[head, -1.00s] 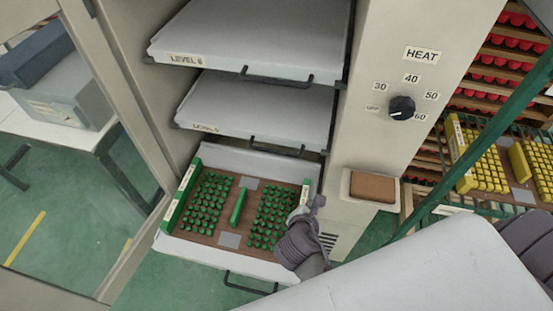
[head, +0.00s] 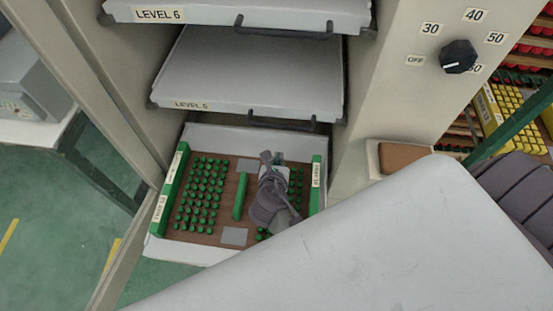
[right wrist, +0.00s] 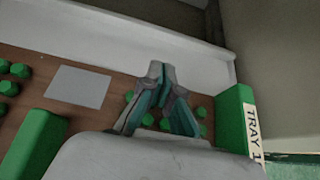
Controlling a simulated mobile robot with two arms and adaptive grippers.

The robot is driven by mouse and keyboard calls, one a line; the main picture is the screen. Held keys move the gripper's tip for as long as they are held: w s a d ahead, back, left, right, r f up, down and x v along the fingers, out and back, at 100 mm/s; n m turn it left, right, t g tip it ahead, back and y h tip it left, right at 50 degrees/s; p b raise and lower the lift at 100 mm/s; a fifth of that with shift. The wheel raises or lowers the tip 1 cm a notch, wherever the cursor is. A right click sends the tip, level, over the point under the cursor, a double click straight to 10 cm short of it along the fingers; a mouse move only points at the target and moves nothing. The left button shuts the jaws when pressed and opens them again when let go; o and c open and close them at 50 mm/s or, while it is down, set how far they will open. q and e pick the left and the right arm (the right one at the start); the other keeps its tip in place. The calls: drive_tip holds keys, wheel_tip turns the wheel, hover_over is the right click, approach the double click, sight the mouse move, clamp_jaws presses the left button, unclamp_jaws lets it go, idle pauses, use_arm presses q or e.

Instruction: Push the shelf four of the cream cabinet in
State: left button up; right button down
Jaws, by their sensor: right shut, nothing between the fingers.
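The cream cabinet (head: 392,100) stands open in the head view. Its lowest visible shelf (head: 190,252), under the one labelled level 5, sticks out towards me; its own level label is not visible and my arm hides its front right part. A brown tray with green pegs (head: 208,228) lies on it. My right gripper (head: 272,160) is over the right half of the tray. In the right wrist view its fingertips (right wrist: 160,68) meet above the pegs, near the shelf's white back wall (right wrist: 110,38), with nothing between them. My left gripper is not in view.
The level 5 shelf (head: 250,75) and level 6 shelf (head: 235,12) are above, with dark handles. A heat knob (head: 458,57) is on the right panel, above a brown pad (head: 405,158). A rack with yellow and red pegs is at the right.

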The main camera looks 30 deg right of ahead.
sight(283, 135)
drive_tip(key=b+x, duration=0.1)
drive_tip(key=x, duration=0.5)
drive_tip(key=shift+w+f, duration=0.1)
drive_tip(key=w+d, duration=0.2)
drive_tip(key=w, duration=0.1)
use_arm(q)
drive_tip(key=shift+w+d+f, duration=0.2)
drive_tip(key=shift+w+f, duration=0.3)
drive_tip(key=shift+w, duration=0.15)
use_arm(e)
drive_tip(key=shift+w+d, duration=0.1)
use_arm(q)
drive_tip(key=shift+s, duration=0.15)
use_arm(e)
drive_tip(key=shift+d, duration=0.1)
